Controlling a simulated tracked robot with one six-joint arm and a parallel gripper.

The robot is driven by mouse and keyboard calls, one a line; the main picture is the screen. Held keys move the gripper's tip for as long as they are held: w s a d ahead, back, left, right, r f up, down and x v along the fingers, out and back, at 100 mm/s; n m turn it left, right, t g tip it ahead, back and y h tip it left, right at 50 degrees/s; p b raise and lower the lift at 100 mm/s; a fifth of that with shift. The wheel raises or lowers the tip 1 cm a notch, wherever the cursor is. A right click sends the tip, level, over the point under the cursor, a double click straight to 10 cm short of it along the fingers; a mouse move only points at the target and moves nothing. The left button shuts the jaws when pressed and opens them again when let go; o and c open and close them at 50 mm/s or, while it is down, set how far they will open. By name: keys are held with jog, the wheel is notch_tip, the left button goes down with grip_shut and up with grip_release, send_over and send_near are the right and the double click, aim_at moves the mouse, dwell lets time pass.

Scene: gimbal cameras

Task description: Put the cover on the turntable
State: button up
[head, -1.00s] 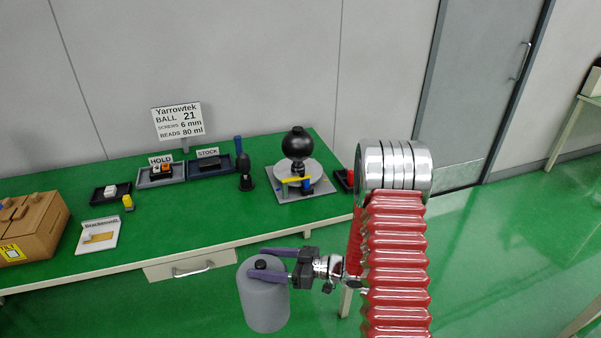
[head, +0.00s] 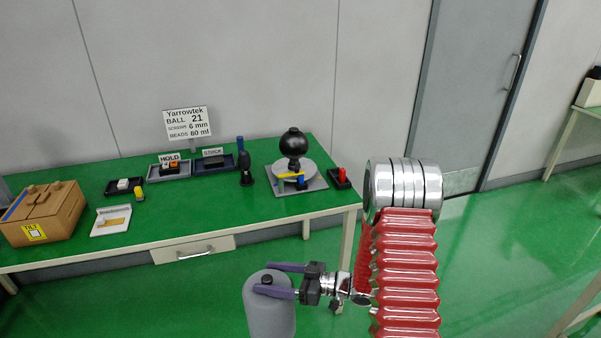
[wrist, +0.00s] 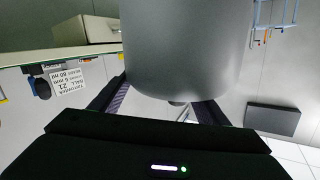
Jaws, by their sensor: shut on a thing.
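The cover (head: 268,315) is a plain grey cylinder with a small black knob on top. My gripper (head: 272,279) is shut on that knob, and the cover hangs upright in front of the table, over the floor. In the wrist view the cover (wrist: 185,50) fills the upper middle, between the purple fingers. The turntable (head: 312,172) is a light grey disc on a grey base plate, near the right end of the green table. A black ball (head: 293,143) stands on it, with yellow and blue parts at its front. The cover is well apart from the turntable.
The green table (head: 190,222) also bears a HOLD tray (head: 170,171), a STOCK tray (head: 214,165), a cardboard box (head: 42,215) and a dark tray with a red piece (head: 340,175). A sign (head: 188,123) stands behind. The floor at right is clear.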

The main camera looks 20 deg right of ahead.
jog(key=shift+s, duration=0.2)
jog(key=shift+d, duration=0.1)
jog(key=shift+d, duration=0.6)
jog(key=shift+d+m, duration=0.3)
jog(key=shift+d, duration=0.2)
jog(key=shift+w+a, duration=0.1)
